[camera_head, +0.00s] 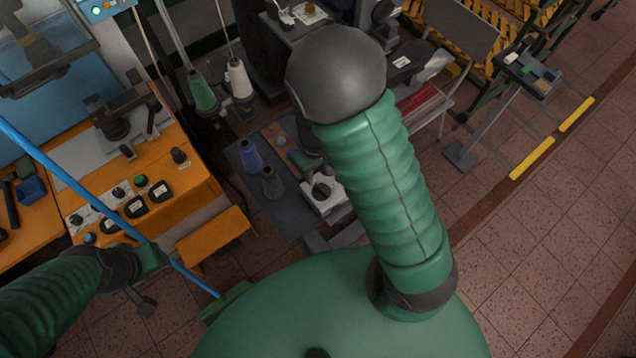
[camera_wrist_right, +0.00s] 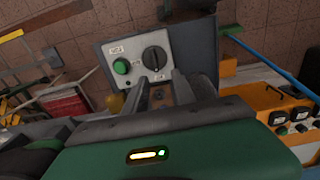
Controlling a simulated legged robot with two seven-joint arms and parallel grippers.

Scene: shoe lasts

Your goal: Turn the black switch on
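In the right wrist view, a black rotary switch (camera_wrist_right: 154,57) sits on a light grey panel (camera_wrist_right: 130,48). A round green button (camera_wrist_right: 121,66) is beside it. My right gripper (camera_wrist_right: 165,82) shows two dark fingers with a gap between them. The fingertips lie just below the switch in this view; I cannot tell whether they touch it. In the head view a pale box with a black knob (camera_head: 321,191) shows beside my right arm, whose gripper is mostly hidden. My left gripper (camera_head: 148,280) is at the lower left, near a blue pole; its opening is unclear.
The blue pole (camera_head: 100,202) slants down to a green end near my body. An orange bench (camera_head: 170,175) with several black switches stands at the left. Several spools, including a blue one (camera_head: 250,156), stand near the pale box. Tiled floor (camera_head: 570,230) is clear at the right.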

